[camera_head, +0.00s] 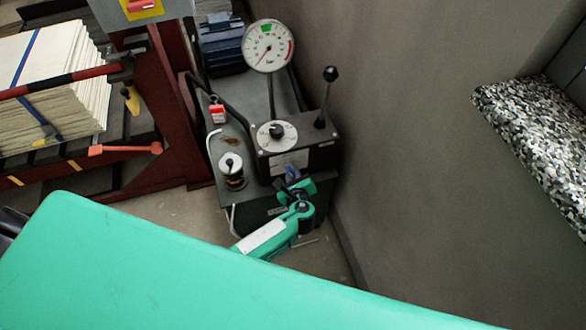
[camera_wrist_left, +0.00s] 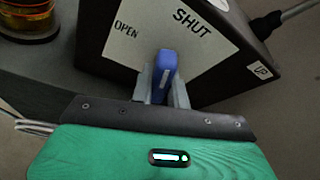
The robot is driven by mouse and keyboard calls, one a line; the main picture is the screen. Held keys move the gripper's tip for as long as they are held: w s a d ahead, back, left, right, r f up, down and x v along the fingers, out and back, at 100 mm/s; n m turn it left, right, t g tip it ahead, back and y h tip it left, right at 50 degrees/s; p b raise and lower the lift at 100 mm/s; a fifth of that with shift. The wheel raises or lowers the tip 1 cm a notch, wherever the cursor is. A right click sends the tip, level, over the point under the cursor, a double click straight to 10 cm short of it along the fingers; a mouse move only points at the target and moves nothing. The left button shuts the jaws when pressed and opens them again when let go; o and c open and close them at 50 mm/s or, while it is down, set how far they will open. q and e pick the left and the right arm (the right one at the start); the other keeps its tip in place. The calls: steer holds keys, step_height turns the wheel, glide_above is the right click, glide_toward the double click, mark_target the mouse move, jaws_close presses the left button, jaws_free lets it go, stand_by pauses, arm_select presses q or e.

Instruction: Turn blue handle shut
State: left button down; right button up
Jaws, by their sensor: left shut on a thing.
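My left gripper (camera_wrist_left: 163,90) is shut on the handle, one grey finger on each side. My right gripper is not in view.
A grey wall (camera_head: 400,130) stands close on the right.

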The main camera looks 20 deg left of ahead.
arm_select(q)
steer(key=shift+r+m+g+p, duration=0.2)
steer(key=shift+m+g+p, duration=0.1)
steer(key=shift+m+p, duration=0.4)
steer(key=shift+s+f+m+g+y+p, duration=0.1)
steer(key=shift+f+m+g+y+p, duration=0.1)
steer(key=shift+m+y+p, duration=0.35)
steer(key=shift+f+m+g+y+p, duration=0.1)
steer(key=shift+m+g+y+p, duration=0.2)
steer(key=shift+p, duration=0.4)
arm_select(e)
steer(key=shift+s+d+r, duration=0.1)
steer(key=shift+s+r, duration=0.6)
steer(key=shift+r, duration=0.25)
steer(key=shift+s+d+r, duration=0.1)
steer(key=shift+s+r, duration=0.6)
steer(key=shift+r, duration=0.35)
arm_select(q)
steer(key=c, duration=1.4)
jaws_free()
steer(key=shift+o, duration=0.2)
steer(key=shift+r, duration=0.1)
steer(key=v, duration=1.3)
steer(key=shift+s+d, duration=0.2)
steer(key=shift+s, duration=0.15)
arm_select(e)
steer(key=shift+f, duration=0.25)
